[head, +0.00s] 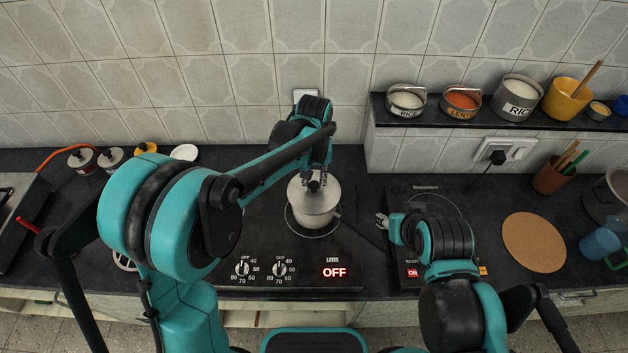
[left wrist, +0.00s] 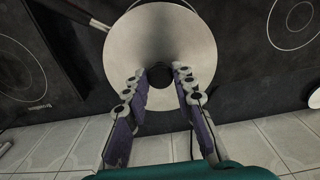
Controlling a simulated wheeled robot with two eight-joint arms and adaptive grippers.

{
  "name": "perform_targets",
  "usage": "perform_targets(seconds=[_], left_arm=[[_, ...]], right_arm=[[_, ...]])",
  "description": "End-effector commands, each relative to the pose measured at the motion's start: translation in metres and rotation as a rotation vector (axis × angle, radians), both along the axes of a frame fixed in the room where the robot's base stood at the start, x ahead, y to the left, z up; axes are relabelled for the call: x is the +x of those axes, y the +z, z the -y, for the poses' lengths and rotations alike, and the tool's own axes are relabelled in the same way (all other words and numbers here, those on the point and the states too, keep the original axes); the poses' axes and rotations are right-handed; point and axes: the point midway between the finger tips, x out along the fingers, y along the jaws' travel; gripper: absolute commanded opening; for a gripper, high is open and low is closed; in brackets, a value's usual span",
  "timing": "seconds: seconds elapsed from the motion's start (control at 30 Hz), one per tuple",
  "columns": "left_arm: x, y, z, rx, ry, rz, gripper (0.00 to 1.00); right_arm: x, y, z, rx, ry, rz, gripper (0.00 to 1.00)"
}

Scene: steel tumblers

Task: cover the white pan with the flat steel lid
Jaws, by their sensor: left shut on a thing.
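The white pan (head: 315,218) stands on a ring of the black cooktop in the head view, with its handle reaching to the right. The flat steel lid (head: 325,190) lies over the top of the pan; in the left wrist view the lid (left wrist: 160,32) is a round disc with a dark knob (left wrist: 160,75). My left gripper (head: 315,184) is above the lid, shut on its knob; its two fingers flank the knob in the left wrist view (left wrist: 159,82). Whether the lid rests fully on the rim is hard to tell. My right gripper (head: 382,221) is right of the pan, apart from it; its jaw opening is unclear.
A second hob (head: 430,200) and a round cork mat (head: 533,242) lie to the right. A shelf (head: 450,117) with several jars hangs at the back right. Small bottles (head: 82,160) and a white lid-like disc (head: 184,152) stand at the back left.

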Motion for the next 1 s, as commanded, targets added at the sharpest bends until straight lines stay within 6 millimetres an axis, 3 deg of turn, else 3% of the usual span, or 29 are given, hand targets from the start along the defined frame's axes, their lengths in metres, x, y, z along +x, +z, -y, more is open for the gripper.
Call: perform_targets(seconds=[1.0], left_arm=[[0.000, -0.013, 0.000, 0.000, 0.000, 0.000, 0.00]], right_arm=[[0.000, -0.011, 0.000, 0.000, 0.000, 0.000, 0.40]])
